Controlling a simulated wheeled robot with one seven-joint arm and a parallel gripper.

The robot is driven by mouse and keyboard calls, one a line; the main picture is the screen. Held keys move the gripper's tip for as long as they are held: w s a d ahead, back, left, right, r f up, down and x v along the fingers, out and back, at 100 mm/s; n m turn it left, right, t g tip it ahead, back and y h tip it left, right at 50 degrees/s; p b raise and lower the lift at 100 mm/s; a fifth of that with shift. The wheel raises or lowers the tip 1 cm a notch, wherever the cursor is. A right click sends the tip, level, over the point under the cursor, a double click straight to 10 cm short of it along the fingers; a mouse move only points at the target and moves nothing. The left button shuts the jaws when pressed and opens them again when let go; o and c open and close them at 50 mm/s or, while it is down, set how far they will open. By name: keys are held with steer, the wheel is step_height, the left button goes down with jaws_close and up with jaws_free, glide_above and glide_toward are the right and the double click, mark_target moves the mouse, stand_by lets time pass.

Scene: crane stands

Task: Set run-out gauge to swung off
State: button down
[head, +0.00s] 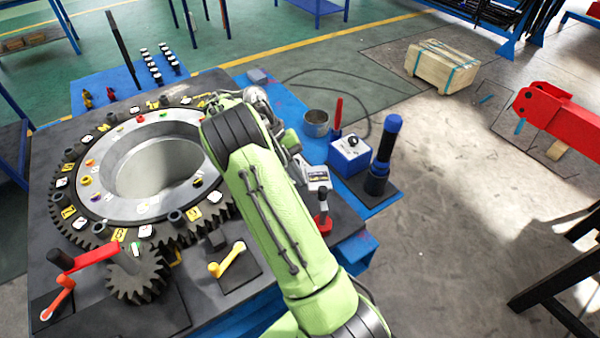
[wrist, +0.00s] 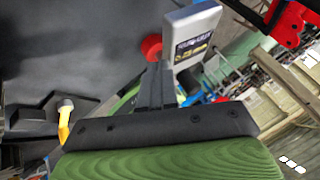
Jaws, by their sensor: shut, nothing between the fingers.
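A small pale box with a dark labelled face (head: 316,178) stands at the right side of the dark table top, partly behind my arm. In the wrist view a pale labelled panel (wrist: 192,38) is just beyond my fingers; it looks like the same box. A red-and-black upright lever (head: 322,212) stands just in front of the box. I cannot tell for sure which of these is the run-out gauge. My gripper (wrist: 156,84) is shut and empty, its dark fingers close to a red round part (wrist: 151,47). I cannot tell whether they touch. In the head view my arm hides the fingers.
A large toothed ring (head: 85,200) with markers fills the table's left. A red crank (head: 85,258) and a yellow crank (head: 227,260) are at the front.

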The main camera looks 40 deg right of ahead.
steer(key=shift+d+m+y, duration=0.3)
steer(key=shift+d+m, duration=0.05)
steer(key=shift+m, duration=0.05)
stand_by(0.4)
steer(key=p+v, duration=1.2)
steer(key=v, duration=0.4)
steer(key=shift+p, duration=0.3)
steer(key=shift+f, duration=0.1)
steer(key=shift+s, duration=0.1)
